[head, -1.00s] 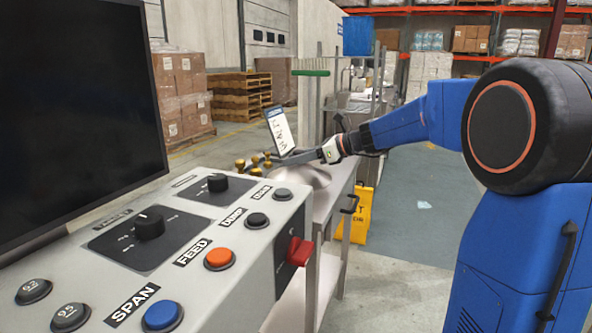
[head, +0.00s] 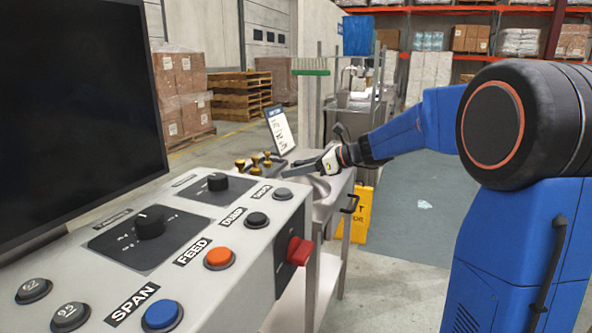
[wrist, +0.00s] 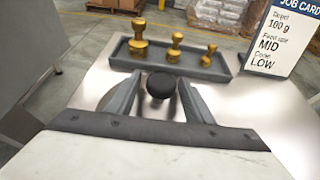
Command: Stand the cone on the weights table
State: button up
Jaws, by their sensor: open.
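A shiny metal cone (head: 319,188) stands on the weights table (head: 339,185) in the head view, partly hidden by my gripper (head: 300,170) and the console. In the wrist view, a round black knob (wrist: 162,85) shows between the two fingers of my gripper (wrist: 158,86); it appears to be the cone's top. Part of the wide metal body shows beneath it. My gripper is open, with a finger on each side of the knob. I cannot tell whether either finger touches it. The bare steel tabletop also shows in the wrist view (wrist: 252,112).
A grey tray (wrist: 212,72) holds brass weights (wrist: 175,48) just beyond the gripper. A job card (wrist: 276,38) stands at its right. A control console (head: 200,235) with a dark screen fills the head view's left. A yellow floor sign (head: 361,215) stands beyond the table.

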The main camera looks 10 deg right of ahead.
jog(key=shift+r, duration=0.1)
jog(key=v, duration=1.2)
jog(key=s+a+f+n, duration=0.1)
jog(key=s+n, duration=0.1)
jog(key=s, duration=0.1)
jog(key=s+a+f+n+g+h, duration=0.1)
jog(key=s+a, duration=0.1)
jog(key=s, duration=0.1)
jog(key=s+a+f+n+g+h, duration=0.1)
jog(key=s+a+f+n, duration=0.1)
jog(key=s, duration=0.2)
jog(key=shift+a+f+n, duration=0.1)
jog(key=shift+a+n, duration=0.1)
jog(key=shift+n, duration=0.1)
jog(key=s+d+f+n+h, duration=0.1)
jog(key=s+f+n+h, duration=0.2)
jog(key=s, duration=0.6)
jog(key=s+d+f+n+h, duration=0.2)
jog(key=s+f+n+h, duration=0.1)
jog(key=s+f+n, duration=0.4)
jog(key=s+d+f+n+g+h, duration=0.1)
jog(key=s+f+n+h, duration=0.2)
jog(key=s+n, duration=0.6)
jog(key=shift+s+d+f, duration=0.2)
jog(key=shift+s+f, duration=0.75)
jog(key=shift+s, duration=0.25)
